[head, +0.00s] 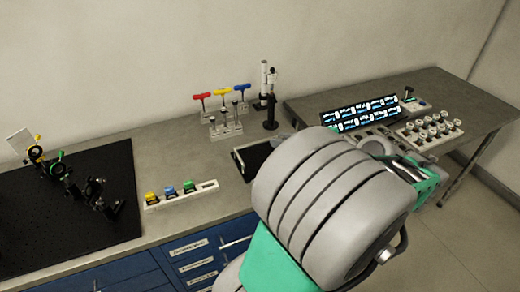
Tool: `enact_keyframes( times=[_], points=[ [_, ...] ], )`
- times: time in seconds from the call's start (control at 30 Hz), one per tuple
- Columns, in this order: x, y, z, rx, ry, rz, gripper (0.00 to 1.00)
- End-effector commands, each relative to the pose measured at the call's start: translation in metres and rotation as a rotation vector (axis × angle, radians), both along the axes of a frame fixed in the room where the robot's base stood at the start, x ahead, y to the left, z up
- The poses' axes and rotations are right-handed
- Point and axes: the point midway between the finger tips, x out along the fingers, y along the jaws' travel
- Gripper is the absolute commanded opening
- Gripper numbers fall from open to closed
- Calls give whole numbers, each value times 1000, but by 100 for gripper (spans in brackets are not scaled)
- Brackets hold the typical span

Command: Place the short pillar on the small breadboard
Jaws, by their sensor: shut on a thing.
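My gripper (418,176), with green and grey parts, is partly in view at the right, beyond my large grey arm, in front of the side table. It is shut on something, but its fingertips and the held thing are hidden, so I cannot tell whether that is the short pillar. A small black board (254,157), which looks like the small breadboard, lies on the bench left of my arm. My arm covers part of it.
A large black breadboard (110,165) with optic mounts fills the left bench. A white strip (208,187) holds yellow, blue and green items. Coloured-handle drivers stand in a rack (226,133) beside a dark post (270,112). A black panel (358,113) of bright items stands on the side table.

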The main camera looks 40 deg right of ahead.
Motion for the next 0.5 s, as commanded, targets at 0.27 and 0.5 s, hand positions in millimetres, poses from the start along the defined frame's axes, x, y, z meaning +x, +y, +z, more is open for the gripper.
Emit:
enact_keyframes(
  times=[0.27, 0.5],
  points=[
    [33, -12, -30, -6, -3, 1, 0],
    [85, -30, -48, 7, -2, 4, 0]
  ],
)
